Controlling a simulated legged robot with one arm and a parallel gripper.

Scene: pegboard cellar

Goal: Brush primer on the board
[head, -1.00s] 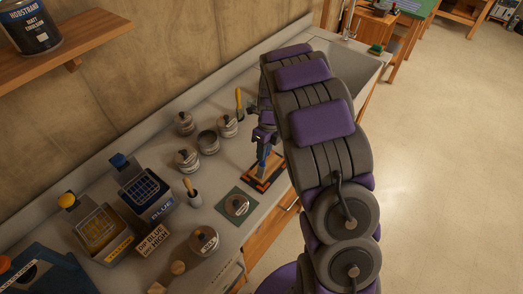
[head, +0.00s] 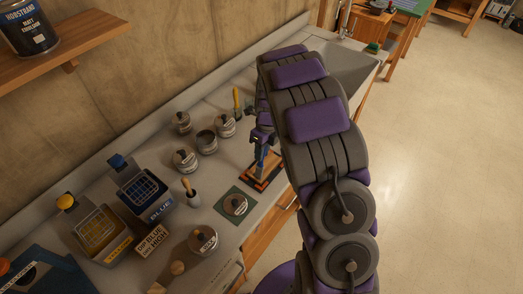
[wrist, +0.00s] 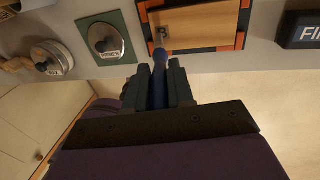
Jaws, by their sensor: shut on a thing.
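The board (head: 256,179) lies on the counter in a dark frame with orange corners. In the wrist view the board (wrist: 205,28) shows as bare-looking tan wood. My gripper (head: 263,140) is shut on a blue-handled brush (head: 260,163), which points down at the board. In the wrist view my gripper (wrist: 158,90) grips the brush (wrist: 160,60), its tip at the board's near left part, by a small dark mark. I cannot tell whether the tip touches.
Several tins (head: 186,159) stand toward the wall. A yellow tray (head: 98,234) and a blue tray (head: 144,192) sit at left, near a small sign block (head: 152,243). Another lidded tin (head: 203,240) stands in front. A sink (head: 345,65) is beyond my arm.

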